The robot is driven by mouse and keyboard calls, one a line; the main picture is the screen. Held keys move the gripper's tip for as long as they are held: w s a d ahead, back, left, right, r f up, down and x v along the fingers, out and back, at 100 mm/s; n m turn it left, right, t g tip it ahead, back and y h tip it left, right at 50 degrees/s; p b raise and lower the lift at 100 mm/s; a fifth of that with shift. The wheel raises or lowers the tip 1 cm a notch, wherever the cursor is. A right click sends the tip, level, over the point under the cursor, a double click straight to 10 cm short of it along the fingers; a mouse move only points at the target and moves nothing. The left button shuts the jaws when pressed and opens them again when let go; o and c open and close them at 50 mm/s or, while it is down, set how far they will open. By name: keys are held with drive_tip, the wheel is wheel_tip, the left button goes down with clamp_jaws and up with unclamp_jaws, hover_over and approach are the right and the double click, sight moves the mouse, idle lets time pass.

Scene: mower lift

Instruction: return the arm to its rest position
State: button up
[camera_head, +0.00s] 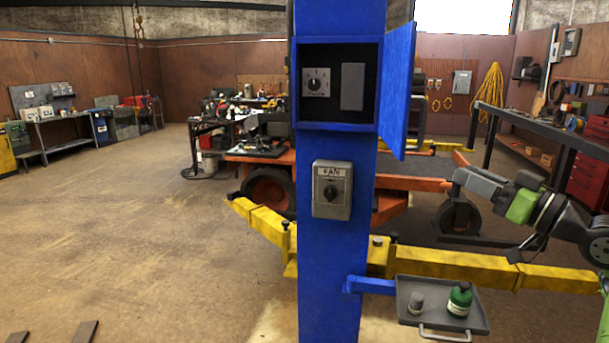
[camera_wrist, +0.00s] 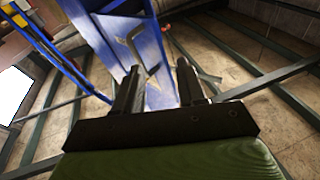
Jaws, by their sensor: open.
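My arm (camera_head: 545,215), with grey, green and black parts, comes in from the right edge of the head view. Its end points left toward the blue post (camera_head: 335,260) and is apart from it. In the wrist view my gripper (camera_wrist: 160,82) has its two dark fingers spread, with nothing held between them. Behind the fingers is a blue surface (camera_wrist: 105,45) with a bent grey bar. The wrist view looks upward, with the ceiling beyond. The fingertips are too small to make out clearly in the head view.
The post carries an open blue box (camera_head: 338,115) with a dial and its door (camera_head: 397,85) swung right, and a grey FAN switch (camera_head: 332,190). A tray (camera_head: 475,325) with a green bottle (camera_head: 460,300) and a grey container juts right. Yellow lift arms (camera_head: 480,265) lie behind. The left floor is mostly clear.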

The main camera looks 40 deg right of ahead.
drive_tip(key=w+a+f+g+y, duration=0.1)
drive_tip(key=w+a+f+g, duration=0.1)
drive_tip(key=w+a, duration=0.35)
drive_tip(key=w+a+f+n+g+y, duration=0.1)
drive_tip(key=w+a+y, duration=0.15)
drive_tip(key=w, duration=0.55)
drive_tip(key=w+a+f+g, duration=0.2)
drive_tip(key=w+a, duration=0.2)
drive_tip(key=w, duration=0.3)
drive_tip(key=w+a+f+n+g, duration=0.1)
drive_tip(key=w+a+f+g, duration=0.25)
drive_tip(key=a, duration=0.55)
drive_tip(key=w+a+f+g, duration=0.3)
drive_tip(key=w+a+f, duration=0.15)
drive_tip(key=a, duration=0.55)
drive_tip(key=s+a+f+g+h, duration=0.25)
drive_tip(key=s+a+f, duration=0.25)
drive_tip(key=s+a, duration=0.65)
drive_tip(key=s+f, duration=0.3)
drive_tip(key=s, duration=0.4)
drive_tip(key=s+f, duration=0.3)
drive_tip(key=s, duration=0.5)
drive_tip(key=shift+s+a+f+m+h, duration=0.25)
drive_tip(key=shift+a+f+m+h, duration=0.1)
drive_tip(key=shift+a, duration=0.1)
